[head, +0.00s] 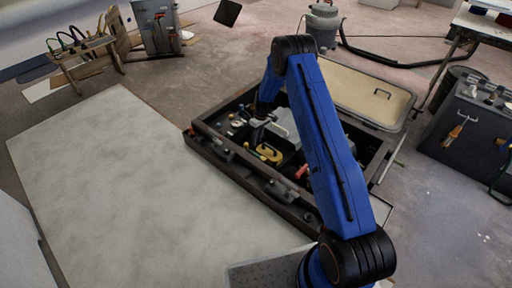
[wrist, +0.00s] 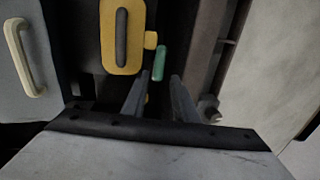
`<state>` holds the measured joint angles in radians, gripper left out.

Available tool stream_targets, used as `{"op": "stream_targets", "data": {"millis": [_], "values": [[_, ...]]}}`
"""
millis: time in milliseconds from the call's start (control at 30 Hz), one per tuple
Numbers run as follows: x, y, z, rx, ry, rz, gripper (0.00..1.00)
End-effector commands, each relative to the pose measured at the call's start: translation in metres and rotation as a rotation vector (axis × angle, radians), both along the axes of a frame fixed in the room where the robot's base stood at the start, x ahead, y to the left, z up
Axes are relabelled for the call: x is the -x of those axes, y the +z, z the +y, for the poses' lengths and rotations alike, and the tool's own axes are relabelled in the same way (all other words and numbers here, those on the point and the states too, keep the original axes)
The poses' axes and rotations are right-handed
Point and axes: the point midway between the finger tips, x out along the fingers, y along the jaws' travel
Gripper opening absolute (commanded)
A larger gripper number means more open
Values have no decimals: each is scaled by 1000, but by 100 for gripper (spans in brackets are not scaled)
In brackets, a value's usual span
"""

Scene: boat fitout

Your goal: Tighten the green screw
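The green screw (wrist: 159,63) shows in the wrist view as a short green bar beside a yellow slotted part (wrist: 122,36). In the head view my gripper (head: 258,124) is over the open dark bay, close to the yellow part (head: 268,154). I cannot make out the screw there.
The dark bay frame (head: 238,168) has raised walls and holds several fittings, including a red one (head: 302,171). A pale hatch lid (head: 366,92) lies behind it. A wide pale floor panel (head: 120,190) is clear at left. A dark cabinet (head: 470,125) stands at right.

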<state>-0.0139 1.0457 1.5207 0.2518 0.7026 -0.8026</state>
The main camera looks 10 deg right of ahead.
Motion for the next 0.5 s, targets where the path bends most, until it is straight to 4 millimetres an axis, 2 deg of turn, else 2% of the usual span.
{"op": "stream_targets", "data": {"millis": [100,233,500], "values": [[-4,25,-4,0,-1,-4,26],[-6,46,-8,-1,-2,-3,26],[-9,72,-12,0,-1,-1,26]]}}
